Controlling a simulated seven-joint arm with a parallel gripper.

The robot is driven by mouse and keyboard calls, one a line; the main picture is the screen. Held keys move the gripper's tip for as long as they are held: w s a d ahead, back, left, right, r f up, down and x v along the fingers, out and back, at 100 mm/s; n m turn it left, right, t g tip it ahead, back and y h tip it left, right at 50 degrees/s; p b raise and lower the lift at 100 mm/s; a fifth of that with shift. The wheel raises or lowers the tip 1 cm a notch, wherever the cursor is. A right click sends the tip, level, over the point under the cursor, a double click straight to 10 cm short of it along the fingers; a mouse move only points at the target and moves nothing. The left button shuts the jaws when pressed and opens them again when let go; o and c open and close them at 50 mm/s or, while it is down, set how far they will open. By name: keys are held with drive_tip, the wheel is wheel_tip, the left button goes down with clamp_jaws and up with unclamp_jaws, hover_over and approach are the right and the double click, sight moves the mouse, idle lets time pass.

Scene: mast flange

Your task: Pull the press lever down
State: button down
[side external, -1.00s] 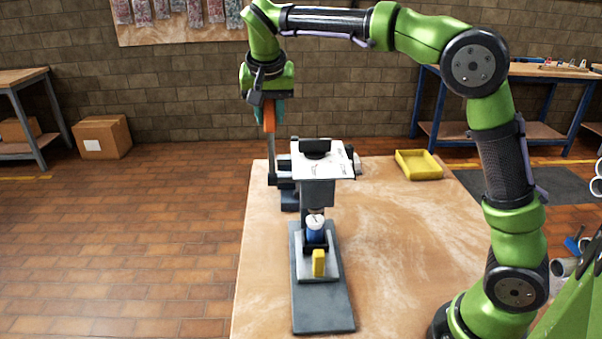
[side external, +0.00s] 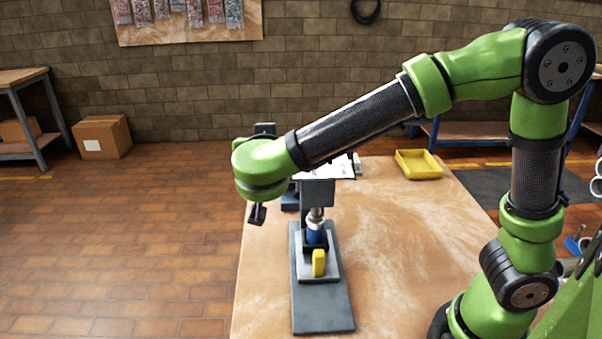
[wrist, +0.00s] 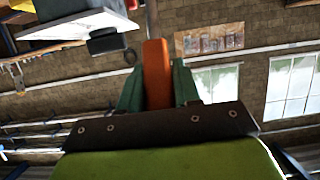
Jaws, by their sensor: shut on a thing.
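In the wrist view the orange grip of the press lever (wrist: 156,65) lies between the two green fingers of my gripper (wrist: 157,82), which is shut on it. The press (side external: 318,193) stands on a dark base plate (side external: 323,312). Its metal ram (side external: 316,214) reaches down to a blue cylinder (side external: 315,236) in a dark holder. A yellow block (side external: 319,262) sits in front of the cylinder.
A yellow tray (side external: 419,165) stands at the back right of the wooden table (side external: 405,260). The table's right side is mostly clear. A cardboard box (side external: 103,137) stands on the floor at the far left.

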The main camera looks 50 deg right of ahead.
drive_tip(key=shift+s+a+f+t+h, duration=0.45)
drive_tip(key=shift+f+t+h, duration=0.05)
drive_tip(key=shift+f, duration=0.15)
drive_tip(key=shift+s+a+f+t+h, duration=0.4)
drive_tip(key=shift+f+t+h, duration=0.1)
drive_tip(key=shift+f, duration=0.1)
drive_tip(key=shift+s+a+f+t+h, duration=0.45)
drive_tip(key=shift+f+t+h, duration=0.05)
drive_tip(key=shift+f, duration=0.25)
drive_tip(key=c, duration=0.9)
unclamp_jaws()
drive_tip(key=v, duration=1.7)
